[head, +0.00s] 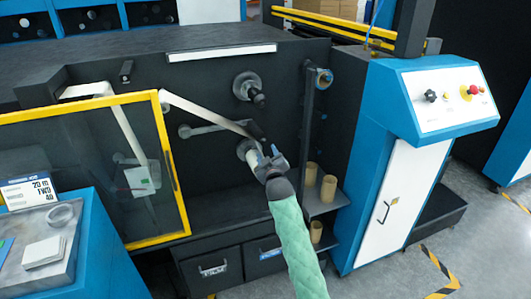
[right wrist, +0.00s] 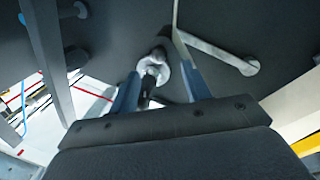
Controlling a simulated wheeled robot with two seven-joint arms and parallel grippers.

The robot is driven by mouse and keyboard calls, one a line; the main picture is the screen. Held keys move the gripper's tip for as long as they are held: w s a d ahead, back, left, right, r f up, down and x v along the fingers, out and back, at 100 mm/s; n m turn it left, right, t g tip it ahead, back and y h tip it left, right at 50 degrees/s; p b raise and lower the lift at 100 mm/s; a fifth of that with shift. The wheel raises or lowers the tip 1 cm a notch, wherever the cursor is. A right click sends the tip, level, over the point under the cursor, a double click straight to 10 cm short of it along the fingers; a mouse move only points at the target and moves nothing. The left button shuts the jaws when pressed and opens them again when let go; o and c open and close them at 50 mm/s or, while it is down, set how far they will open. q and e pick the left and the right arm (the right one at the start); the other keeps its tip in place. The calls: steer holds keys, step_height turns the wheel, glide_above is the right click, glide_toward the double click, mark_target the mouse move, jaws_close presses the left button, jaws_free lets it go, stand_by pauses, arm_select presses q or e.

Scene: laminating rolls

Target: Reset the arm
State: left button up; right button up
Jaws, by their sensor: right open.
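My right arm, in a green sleeve, reaches up from the bottom of the head view to the dark machine panel. Its right gripper (head: 268,160) is in front of the lower spindle with a pale core (head: 250,156). In the right wrist view the two fingers of the gripper (right wrist: 160,88) stand apart, with nothing clearly held between them. A round spindle end (right wrist: 153,68) shows beyond and between the fingers; I cannot tell whether they touch it. My left gripper is not in view.
An upper spindle (head: 249,88) and a white web (head: 200,112) are close above. A yellow-framed clear door (head: 168,165) stands left. Brown cores (head: 328,188) stand on shelves at right. A blue control cabinet (head: 385,165) is further right. Grey floor is open at lower right.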

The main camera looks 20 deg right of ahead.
steer(key=shift+s, duration=0.5)
steer(key=s+a+f+m+g+y, duration=0.15)
steer(key=s+a+f+g, duration=0.35)
steer(key=s+f, duration=0.5)
steer(key=s+a+f+m+g+y, duration=0.1)
steer(key=s+a+f+m+g, duration=0.4)
steer(key=s+f, duration=0.55)
steer(key=s+a+f+n+g, duration=0.1)
steer(key=s+f+g, duration=0.1)
steer(key=s+f, duration=0.4)
steer(key=s+f+n+g, duration=0.1)
steer(key=s+f, duration=0.5)
steer(key=s, duration=1)
steer(key=s+a+f+n+g, duration=0.1)
steer(key=s+f+g, duration=0.3)
steer(key=s, duration=0.7)
step_height(320, 180, down, 2)
steer(key=shift+s+a+f+y, duration=0.1)
steer(key=shift+s+a+y, duration=0.2)
steer(key=shift+s+y, duration=0.1)
